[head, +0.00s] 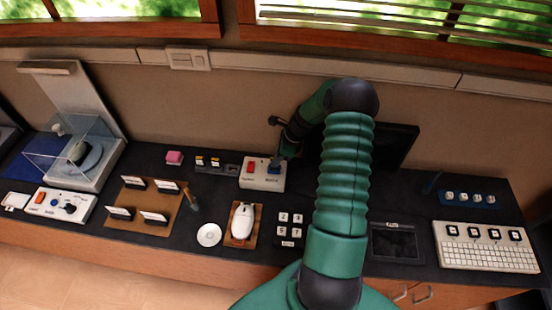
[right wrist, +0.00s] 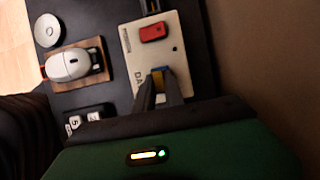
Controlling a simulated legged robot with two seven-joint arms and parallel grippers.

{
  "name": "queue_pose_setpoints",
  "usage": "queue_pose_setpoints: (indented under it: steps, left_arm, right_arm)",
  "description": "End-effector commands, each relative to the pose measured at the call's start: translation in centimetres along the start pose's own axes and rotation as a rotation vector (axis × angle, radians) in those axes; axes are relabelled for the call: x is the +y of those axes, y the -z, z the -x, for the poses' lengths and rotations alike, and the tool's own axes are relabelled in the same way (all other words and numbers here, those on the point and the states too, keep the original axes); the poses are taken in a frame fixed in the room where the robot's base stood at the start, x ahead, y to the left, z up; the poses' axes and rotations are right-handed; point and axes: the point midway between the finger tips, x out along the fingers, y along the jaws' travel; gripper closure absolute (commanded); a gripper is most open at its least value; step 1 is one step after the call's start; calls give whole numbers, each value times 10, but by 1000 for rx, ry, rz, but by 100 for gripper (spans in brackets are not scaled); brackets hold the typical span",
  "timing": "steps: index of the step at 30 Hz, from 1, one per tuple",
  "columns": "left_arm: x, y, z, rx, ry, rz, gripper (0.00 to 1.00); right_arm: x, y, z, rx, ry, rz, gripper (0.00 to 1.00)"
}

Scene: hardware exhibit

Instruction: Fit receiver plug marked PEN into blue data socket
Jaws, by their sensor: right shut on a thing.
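The white data box (head: 252,183) stands at the back middle of the counter, with a red socket (head: 250,167) on its left and the blue data socket (head: 274,167) on its right. My right gripper (head: 277,160) is at the blue socket, pointing down. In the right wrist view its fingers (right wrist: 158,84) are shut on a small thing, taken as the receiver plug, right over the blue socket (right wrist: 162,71). The fingers hide most of the plug, and its PEN mark cannot be read. I cannot tell whether it is seated. My left gripper is out of view.
A white mouse (head: 242,219) on a wooden pad lies in front. A dark screen (head: 397,145) stands behind my arm; a keyboard (head: 485,260) is at right.

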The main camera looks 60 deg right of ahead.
Motion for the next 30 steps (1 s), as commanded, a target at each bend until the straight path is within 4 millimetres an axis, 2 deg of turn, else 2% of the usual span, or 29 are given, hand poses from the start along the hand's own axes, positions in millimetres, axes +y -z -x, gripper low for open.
queue_pose_setpoints:
  steps: [30]
  left_arm:
    - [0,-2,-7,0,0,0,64]
  right_arm:
    - [0,5,-13,0,0,0,100]
